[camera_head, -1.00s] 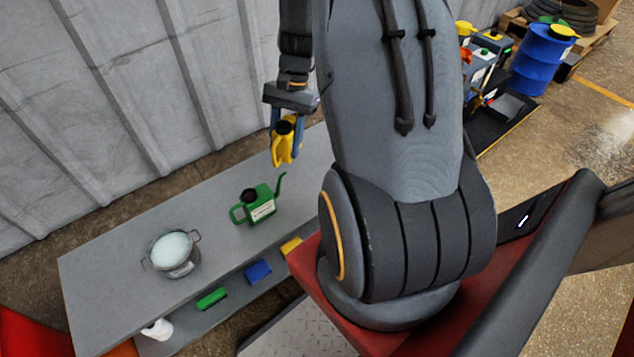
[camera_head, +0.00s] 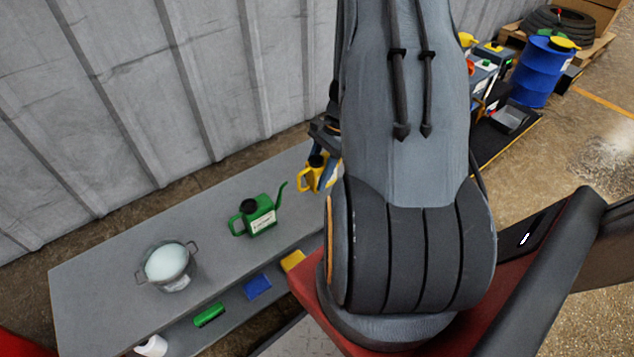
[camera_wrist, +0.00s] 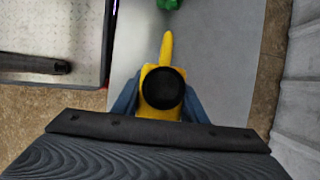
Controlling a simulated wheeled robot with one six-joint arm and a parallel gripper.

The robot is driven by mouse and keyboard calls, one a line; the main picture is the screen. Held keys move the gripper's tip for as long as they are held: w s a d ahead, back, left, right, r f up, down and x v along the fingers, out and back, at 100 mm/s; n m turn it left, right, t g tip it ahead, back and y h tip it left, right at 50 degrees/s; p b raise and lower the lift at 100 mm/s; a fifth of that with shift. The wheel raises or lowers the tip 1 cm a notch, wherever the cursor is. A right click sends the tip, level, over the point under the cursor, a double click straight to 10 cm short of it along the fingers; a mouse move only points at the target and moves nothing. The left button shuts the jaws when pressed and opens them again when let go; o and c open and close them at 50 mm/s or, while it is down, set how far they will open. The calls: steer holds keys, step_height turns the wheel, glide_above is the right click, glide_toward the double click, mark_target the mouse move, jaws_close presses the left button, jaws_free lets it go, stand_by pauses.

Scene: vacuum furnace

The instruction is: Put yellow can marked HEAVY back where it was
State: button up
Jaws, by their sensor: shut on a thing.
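The yellow can (camera_head: 312,175) with a black cap is in my gripper (camera_head: 322,172), over the right end of the grey bench (camera_head: 110,255). In the wrist view the can (camera_wrist: 165,78) sits between the two blue fingers (camera_wrist: 160,100), its spout pointing away from me. No HEAVY label can be read here. My arm hides part of the gripper and the can's right side in the head view. I cannot tell whether the can touches the bench top. A green can (camera_head: 257,215) with a spout stands on the bench, left of the yellow one.
A metal pot (camera_head: 168,266) with pale contents stands near the bench's left end. A lower shelf holds green (camera_head: 209,315), blue (camera_head: 257,285) and yellow (camera_head: 292,261) blocks. A corrugated wall (camera_head: 130,100) runs behind. A blue drum (camera_head: 541,72) stands far right.

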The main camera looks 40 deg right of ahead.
steer(key=shift+f, duration=1.45)
steer(key=shift+f+b, duration=0.2)
steer(key=shift+b, duration=0.1)
steer(key=o, duration=1.3)
steer(key=shift+r, duration=0.1)
